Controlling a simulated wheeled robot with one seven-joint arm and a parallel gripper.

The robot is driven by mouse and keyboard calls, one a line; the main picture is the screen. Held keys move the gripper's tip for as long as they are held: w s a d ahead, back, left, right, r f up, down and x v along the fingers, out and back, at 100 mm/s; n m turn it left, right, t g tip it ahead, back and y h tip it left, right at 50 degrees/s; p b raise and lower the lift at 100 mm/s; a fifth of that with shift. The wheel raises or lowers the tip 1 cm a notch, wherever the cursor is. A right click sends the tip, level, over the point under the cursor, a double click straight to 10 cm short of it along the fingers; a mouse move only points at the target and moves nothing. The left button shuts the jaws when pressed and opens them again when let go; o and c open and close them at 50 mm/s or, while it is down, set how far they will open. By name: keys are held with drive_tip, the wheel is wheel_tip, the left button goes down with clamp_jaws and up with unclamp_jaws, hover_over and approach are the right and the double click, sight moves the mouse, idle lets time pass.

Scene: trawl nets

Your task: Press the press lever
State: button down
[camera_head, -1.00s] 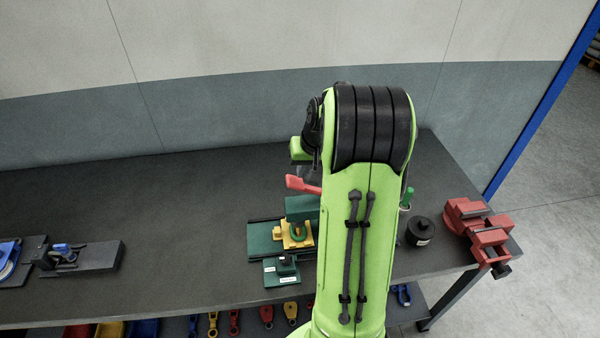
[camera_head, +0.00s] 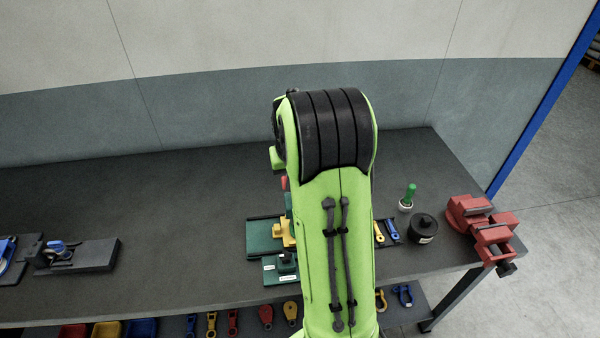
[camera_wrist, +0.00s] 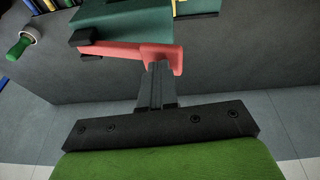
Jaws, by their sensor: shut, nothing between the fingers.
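The press stands on the bench, its green base (camera_head: 262,236) and a yellow part (camera_head: 288,232) showing left of my arm in the head view. Its red press lever (camera_head: 285,184) is mostly hidden behind my arm there. In the wrist view the red lever (camera_wrist: 118,48) runs sideways below the green press body (camera_wrist: 135,20), with its wider end at the right. My gripper (camera_wrist: 157,68) is shut and empty, its fingertips at that wider end. I cannot tell whether they touch it. In the head view my arm hides the gripper.
Right of my arm are a green-handled tool (camera_head: 409,197), a black round pot (camera_head: 422,229) and a red vise (camera_head: 483,230). A small green block (camera_head: 281,269) sits in front of the press. A dark fixture (camera_head: 80,256) is far left, with clear bench between.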

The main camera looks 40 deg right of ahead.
sight(284, 184)
drive_tip(key=f, duration=0.1)
drive_tip(key=a+f+g+h+b, duration=0.1)
drive_tip(key=shift+w+a+f, duration=0.15)
drive_tip(key=shift+w+f, duration=0.15)
drive_tip(key=shift+w, duration=0.1)
drive_tip(key=shift+w+a+f+b, duration=0.1)
drive_tip(key=shift+a+f+b, duration=0.05)
drive_tip(key=shift+f+b, duration=0.5)
drive_tip(key=shift+a, duration=0.1)
drive_tip(key=shift+a+f, duration=0.15)
wheel_tip(284, 184, up, 6)
drive_tip(key=p, duration=0.3)
drive_tip(key=shift+f+p, duration=0.1)
drive_tip(key=shift+p, duration=0.25)
drive_tip(key=v, duration=0.8)
drive_tip(key=shift+a+r+h, duration=0.25)
drive_tip(key=shift+a+h, duration=0.05)
drive_tip(key=shift+a, duration=0.15)
